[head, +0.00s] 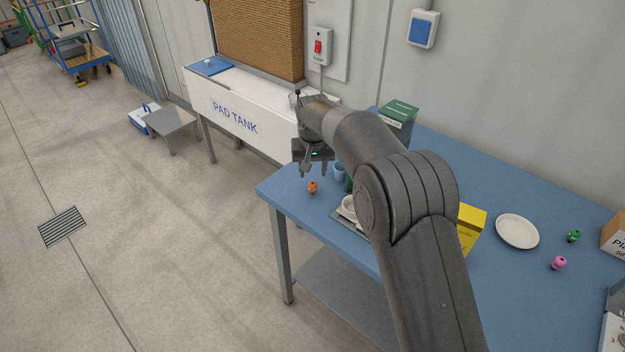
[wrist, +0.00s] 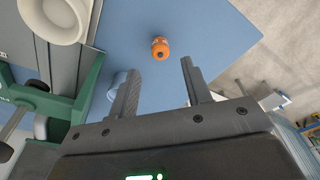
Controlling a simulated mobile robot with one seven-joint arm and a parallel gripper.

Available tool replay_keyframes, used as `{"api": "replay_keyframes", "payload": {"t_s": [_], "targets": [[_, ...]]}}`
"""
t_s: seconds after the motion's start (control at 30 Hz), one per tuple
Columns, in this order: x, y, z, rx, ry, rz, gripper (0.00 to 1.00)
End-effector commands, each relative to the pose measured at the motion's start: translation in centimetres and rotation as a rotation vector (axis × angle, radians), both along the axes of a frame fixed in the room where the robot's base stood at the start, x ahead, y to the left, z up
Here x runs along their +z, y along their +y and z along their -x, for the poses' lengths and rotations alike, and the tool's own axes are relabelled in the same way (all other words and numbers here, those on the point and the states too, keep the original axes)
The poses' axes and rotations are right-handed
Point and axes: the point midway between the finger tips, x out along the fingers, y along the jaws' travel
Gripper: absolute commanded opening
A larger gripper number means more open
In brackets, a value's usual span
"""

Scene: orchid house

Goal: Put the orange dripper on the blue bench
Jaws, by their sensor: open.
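The small orange dripper (head: 312,187) sits on the blue bench (head: 288,190) near its left front corner. In the wrist view the orange dripper (wrist: 160,48) shows on the bare blue bench top (wrist: 200,25), beyond my fingertips and roughly between their lines. My gripper (head: 315,172) is open and empty above the bench's left end; its two fingers stand apart in the wrist view (wrist: 160,80). Nothing is between the fingers, and the dripper is apart from them.
A white cup-like piece (head: 348,207) is partly hidden by my arm. A green box (head: 398,115), yellow box (head: 470,228), white plate (head: 517,231), pink dripper (head: 558,263) and green dripper (head: 574,236) are on the bench. The white pad tank (head: 235,115) stands behind left.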

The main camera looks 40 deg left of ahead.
Motion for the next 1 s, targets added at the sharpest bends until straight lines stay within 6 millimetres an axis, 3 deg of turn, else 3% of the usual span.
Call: {"api": "replay_keyframes", "payload": {"t_s": [0.1,0.3,0.73,0.87,1.0], "targets": [[2.6,-0.2,0.2,-0.001,-0.001,-0.002,0.45],[5.1,-0.5,0.5,-0.001,-0.001,-0.002,0.45],[6.3,-1.4,0.1,-0.010,-0.002,-0.003,0.45],[9.0,-4.9,-1.9,-0.049,-0.014,-0.019,0.45],[13.3,-11.7,-4.3,-0.118,-0.033,-0.040,0.45]]}}
